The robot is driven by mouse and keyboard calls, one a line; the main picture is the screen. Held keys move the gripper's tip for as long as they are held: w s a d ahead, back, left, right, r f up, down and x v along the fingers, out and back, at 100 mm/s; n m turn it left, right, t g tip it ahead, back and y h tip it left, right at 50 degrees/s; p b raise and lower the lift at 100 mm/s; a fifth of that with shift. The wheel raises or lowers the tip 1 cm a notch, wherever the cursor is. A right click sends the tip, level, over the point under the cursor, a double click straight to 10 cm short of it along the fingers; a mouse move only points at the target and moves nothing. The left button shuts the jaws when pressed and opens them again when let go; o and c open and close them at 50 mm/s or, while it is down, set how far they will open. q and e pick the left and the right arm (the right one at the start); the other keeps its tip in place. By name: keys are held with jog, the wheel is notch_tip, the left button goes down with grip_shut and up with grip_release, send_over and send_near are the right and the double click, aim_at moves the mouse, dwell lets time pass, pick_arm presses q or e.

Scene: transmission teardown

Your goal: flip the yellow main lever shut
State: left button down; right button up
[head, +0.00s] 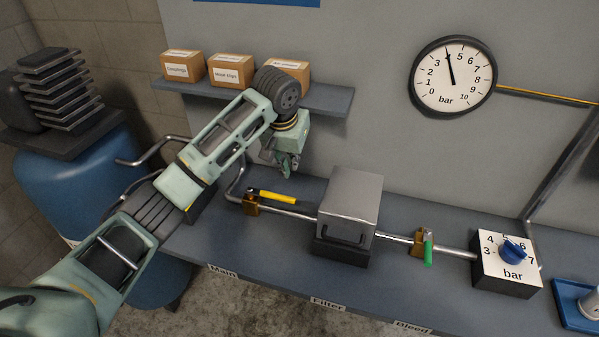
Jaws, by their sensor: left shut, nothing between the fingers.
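The yellow main lever (272,196) sits on a brass valve (251,204) on the metal pipe, above the "Main" label (223,271). The lever lies roughly along the pipe, its free end pointing right. My left gripper (287,174) is shut and empty. In the picture it is just above the lever's free end and seems apart from it; the exact height gap is hard to tell. My right gripper is not in view.
A grey filter box (350,203) stands right of the lever. Further right are a green lever (428,250) set across the pipe and a blue regulator knob (514,250). A shelf (325,97) with boxes is behind my arm. The gauge (453,76) reads between 4 and 5 bar.

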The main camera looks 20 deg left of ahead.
aim_at(272, 196)
pick_arm(q)
jog(key=p+x, duration=0.2)
jog(key=x, duration=0.7)
jog(key=shift+s+f, duration=0.2)
jog(key=shift+s, duration=0.1)
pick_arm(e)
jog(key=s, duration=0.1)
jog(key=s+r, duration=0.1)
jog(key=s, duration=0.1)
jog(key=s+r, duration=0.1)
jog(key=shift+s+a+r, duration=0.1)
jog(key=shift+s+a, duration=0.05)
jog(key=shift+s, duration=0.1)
pick_arm(q)
jog(key=shift+f, duration=0.1)
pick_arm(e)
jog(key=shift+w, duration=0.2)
